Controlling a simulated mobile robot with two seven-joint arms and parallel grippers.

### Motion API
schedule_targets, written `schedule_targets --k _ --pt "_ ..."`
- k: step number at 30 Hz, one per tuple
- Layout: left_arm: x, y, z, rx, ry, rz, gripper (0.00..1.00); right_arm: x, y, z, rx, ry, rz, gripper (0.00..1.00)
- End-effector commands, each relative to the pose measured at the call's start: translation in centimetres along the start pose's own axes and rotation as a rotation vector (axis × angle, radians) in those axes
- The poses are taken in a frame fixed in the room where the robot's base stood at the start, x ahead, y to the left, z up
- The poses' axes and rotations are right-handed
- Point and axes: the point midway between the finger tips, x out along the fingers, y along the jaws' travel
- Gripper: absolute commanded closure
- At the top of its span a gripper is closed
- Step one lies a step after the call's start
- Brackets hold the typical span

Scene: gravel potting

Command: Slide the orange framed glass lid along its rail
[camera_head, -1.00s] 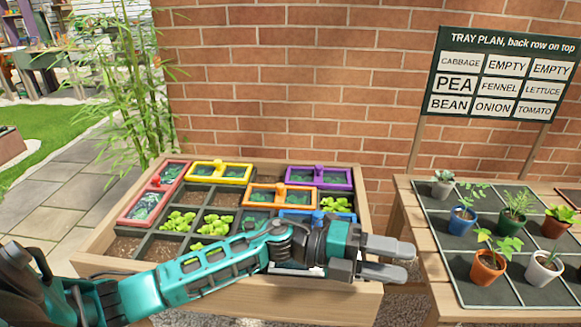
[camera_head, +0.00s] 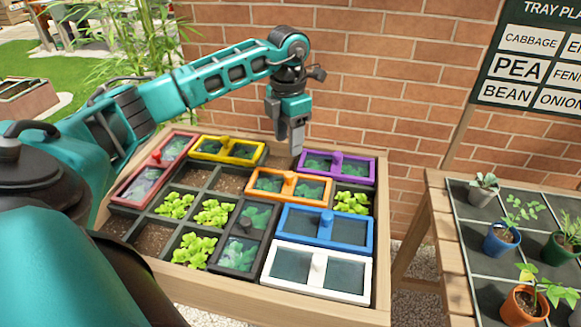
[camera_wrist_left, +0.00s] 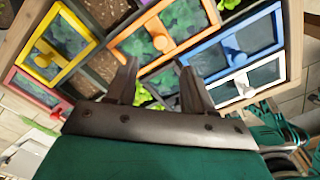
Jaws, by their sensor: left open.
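The orange framed glass lid (camera_head: 318,203) lies in the middle of the planter box, over two cells with dark green leaves under the glass. Its orange knob (camera_head: 290,180) stands on the middle crossbar. My left gripper (camera_head: 296,151) is open and empty, pointing down above the back of the box, just behind the orange lid and apart from it. In the left wrist view, the orange lid (camera_wrist_left: 127,42) with its knob lies beyond the open fingers of my left gripper (camera_wrist_left: 160,78). The rail itself is not clear. My right gripper is not in view.
Other lids lie around it: yellow (camera_head: 228,157), purple (camera_head: 337,181), blue (camera_head: 325,243), white (camera_head: 318,294), red (camera_head: 122,199) and black (camera_head: 236,271). Open cells hold seedlings (camera_head: 215,213) or soil. A brick wall (camera_head: 400,60) rises behind. A potted-plant table stands at right.

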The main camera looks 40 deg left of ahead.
Motion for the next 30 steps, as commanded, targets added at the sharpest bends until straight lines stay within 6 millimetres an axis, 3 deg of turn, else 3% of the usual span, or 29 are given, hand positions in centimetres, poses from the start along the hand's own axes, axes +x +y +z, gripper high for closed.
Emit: schedule_targets --k 6,12,18,26,30 --pt "5.0 -0.1 -0.1 0.001 0.003 -0.004 0.48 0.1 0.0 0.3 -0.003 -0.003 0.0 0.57" --pt "8.1 -0.1 0.0 0.001 0.0 -0.004 0.48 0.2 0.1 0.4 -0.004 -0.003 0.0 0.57" --pt "9.4 -0.2 0.1 0.002 -0.002 -0.004 0.48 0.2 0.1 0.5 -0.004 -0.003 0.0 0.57" --pt "9.4 -0.1 0.1 0.002 -0.002 -0.003 0.48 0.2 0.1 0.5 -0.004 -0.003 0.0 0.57" --pt "9.4 -0.2 0.1 0.002 -0.002 -0.003 0.59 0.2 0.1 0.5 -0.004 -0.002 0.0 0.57"
